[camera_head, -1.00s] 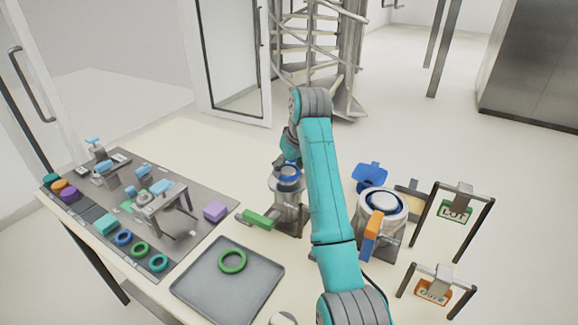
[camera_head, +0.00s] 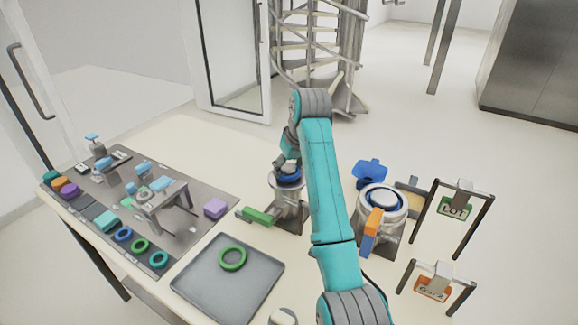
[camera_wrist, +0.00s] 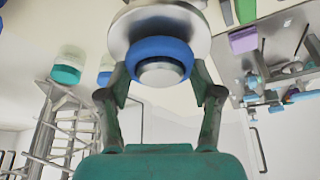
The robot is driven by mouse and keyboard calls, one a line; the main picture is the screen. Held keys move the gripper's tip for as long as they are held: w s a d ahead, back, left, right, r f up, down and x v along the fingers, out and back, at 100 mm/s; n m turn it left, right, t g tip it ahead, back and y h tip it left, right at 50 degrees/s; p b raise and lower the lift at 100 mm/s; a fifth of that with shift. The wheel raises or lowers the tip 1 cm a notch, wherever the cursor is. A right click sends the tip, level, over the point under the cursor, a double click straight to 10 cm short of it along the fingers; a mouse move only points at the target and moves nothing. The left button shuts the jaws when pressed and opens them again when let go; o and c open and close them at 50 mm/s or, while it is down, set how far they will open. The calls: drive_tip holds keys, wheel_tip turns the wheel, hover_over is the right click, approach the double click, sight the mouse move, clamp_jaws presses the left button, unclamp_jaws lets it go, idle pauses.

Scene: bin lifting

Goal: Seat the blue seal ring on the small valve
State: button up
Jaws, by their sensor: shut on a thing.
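The blue seal ring (camera_head: 290,178) is around the top of the small valve (camera_head: 287,196), a silver valve left of my arm. In the wrist view the blue ring (camera_wrist: 158,50) encircles the valve's silver centre plug (camera_wrist: 160,73), close to the wide silver flange (camera_wrist: 160,20). My gripper (camera_wrist: 160,70) has one finger on each side of the ring and is shut on it. In the head view my gripper (camera_head: 288,163) is over the valve and partly hides the ring. I cannot tell whether the ring is flush all round.
A green handle (camera_head: 258,216) sticks out left of the small valve. A larger valve (camera_head: 381,205) with a blue ring and orange handle stands right of my arm. A grey tray (camera_head: 205,293) holds a green ring (camera_head: 232,258). Hanging signs (camera_head: 453,208) stand at right.

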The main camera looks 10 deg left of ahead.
drive_tip(key=shift+f, duration=0.45)
idle(0.3)
drive_tip(key=o, duration=1.1)
drive_tip(key=shift+o, duration=0.2)
drive_tip(key=shift+r, duration=4.2)
